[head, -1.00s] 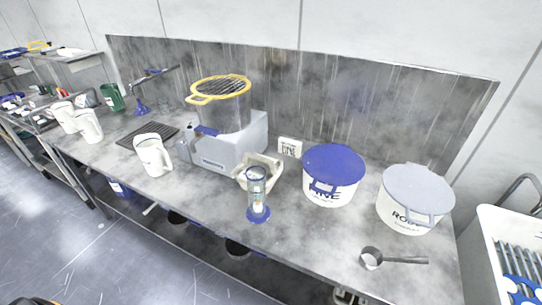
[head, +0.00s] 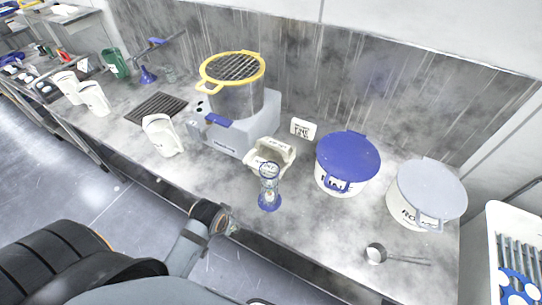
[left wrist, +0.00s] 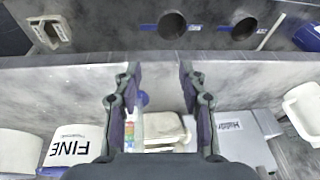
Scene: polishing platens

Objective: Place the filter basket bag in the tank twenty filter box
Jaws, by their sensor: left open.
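No thing in view is plainly a filter basket bag or a tank twenty filter box. A pot with a yellow rim and a dark grille (head: 232,68) sits on the grey machine (head: 228,140). A small cream box (head: 268,157) stands at the machine's front right; it also shows in the left wrist view (left wrist: 163,127). My left gripper (left wrist: 158,76) is open, its two fingers apart with nothing between them, near the bench's front edge. In the head view my left arm reaches in from the lower left. My right gripper is not in view.
A blue-based hourglass-like vessel (head: 269,187) stands near the bench edge. A blue-lidded bucket (head: 347,158), a grey-lidded bucket (head: 430,188) and a scoop (head: 377,253) are to the right. White jugs (head: 162,135) stand left.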

